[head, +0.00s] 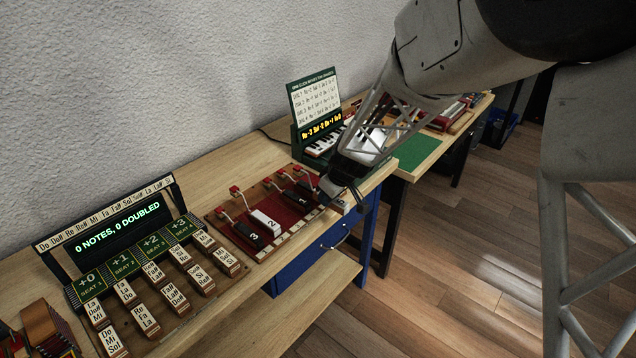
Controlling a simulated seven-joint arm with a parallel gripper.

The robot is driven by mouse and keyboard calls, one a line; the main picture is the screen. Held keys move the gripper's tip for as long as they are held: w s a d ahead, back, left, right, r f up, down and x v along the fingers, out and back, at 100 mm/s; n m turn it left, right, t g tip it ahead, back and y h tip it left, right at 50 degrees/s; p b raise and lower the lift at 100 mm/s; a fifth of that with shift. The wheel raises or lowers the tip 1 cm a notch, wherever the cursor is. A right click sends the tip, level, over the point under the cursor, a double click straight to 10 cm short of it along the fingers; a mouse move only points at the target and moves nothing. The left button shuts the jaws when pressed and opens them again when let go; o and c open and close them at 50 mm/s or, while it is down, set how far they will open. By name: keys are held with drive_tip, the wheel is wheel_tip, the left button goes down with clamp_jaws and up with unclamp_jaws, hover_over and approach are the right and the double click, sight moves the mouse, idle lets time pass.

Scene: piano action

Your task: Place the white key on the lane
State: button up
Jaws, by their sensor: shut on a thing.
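My gripper (334,190) is at the right end of the red-lined lane board (215,224), low over the bench. Its fingers look closed, and a small pale block (344,206) shows just beside and below them; it looks like the white key, but the arm hides much of the hold. On the board, a white key marked 2 (267,223) and a black key marked 3 (250,236) lie in lanes, with another dark key (297,199) farther right. Small red-headed levers (235,190) stand along the back edge.
At the left, a rack of note blocks (153,270) stands before a green display (118,228) reading "0 NOTES, 0 DOUBLED". Behind my gripper stands a green sign with a small keyboard (316,100). A green mat (415,150) lies farther right. The bench's front edge is close to my gripper.

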drive_tip(key=shift+w+d, duration=0.2)
drive_tip(key=shift+d, duration=0.05)
hover_over(315, 182)
drive_tip(key=d, duration=0.1)
drive_tip(key=shift+s+f, duration=0.45)
drive_tip(key=shift+f, duration=0.3)
idle(0.3)
drive_tip(key=shift+f, duration=1.75)
drive_tip(key=shift+f, duration=0.1)
drive_tip(key=o, duration=1)
drive_tip(key=shift+c, duration=0.2)
